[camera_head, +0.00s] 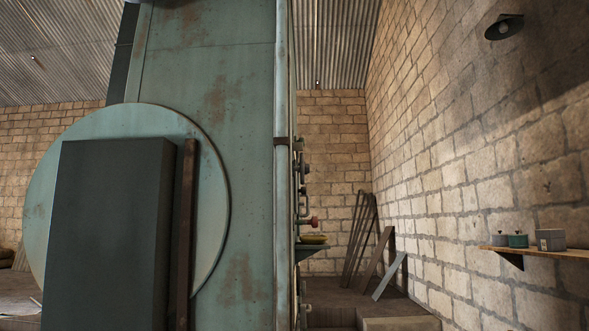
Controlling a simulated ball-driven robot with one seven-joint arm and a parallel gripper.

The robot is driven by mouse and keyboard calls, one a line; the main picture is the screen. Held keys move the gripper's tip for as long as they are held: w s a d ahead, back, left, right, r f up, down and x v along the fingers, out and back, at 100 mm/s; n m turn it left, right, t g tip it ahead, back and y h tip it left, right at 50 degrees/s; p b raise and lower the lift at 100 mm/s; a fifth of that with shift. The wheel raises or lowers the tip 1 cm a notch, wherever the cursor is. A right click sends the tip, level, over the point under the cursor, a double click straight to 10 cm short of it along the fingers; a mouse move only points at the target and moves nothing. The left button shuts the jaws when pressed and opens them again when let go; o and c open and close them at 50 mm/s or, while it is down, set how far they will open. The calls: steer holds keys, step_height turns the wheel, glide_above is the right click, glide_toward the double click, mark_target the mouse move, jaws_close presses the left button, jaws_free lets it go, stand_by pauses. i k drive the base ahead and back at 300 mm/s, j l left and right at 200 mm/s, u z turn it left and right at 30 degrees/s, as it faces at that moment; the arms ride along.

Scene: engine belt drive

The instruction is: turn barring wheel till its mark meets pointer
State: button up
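A tall green, rust-stained machine housing (245,150) fills the left middle of the view. A large round green disc (212,215) stands against its face; I cannot tell whether it is the barring wheel. A dark grey block (105,235) and an upright rusty bar (187,230) stand in front of the disc and hide much of it. I can make out no mark and no pointer. My gripper does not show in this view.
Pipe fittings with a red knob (313,221) stick out along the housing's right edge above a small shelf (311,247). Boards (376,262) lean at the back corner. A wall shelf (545,252) with tins is at right.

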mark_target(301, 169)
steer(key=i+l, duration=0.35)
steer(key=i, duration=0.2)
steer(key=i+l, duration=0.3)
steer(key=i, duration=0.25)
steer(key=i+l+u, duration=0.1)
steer(key=i+l, duration=0.25)
steer(key=i, duration=0.2)
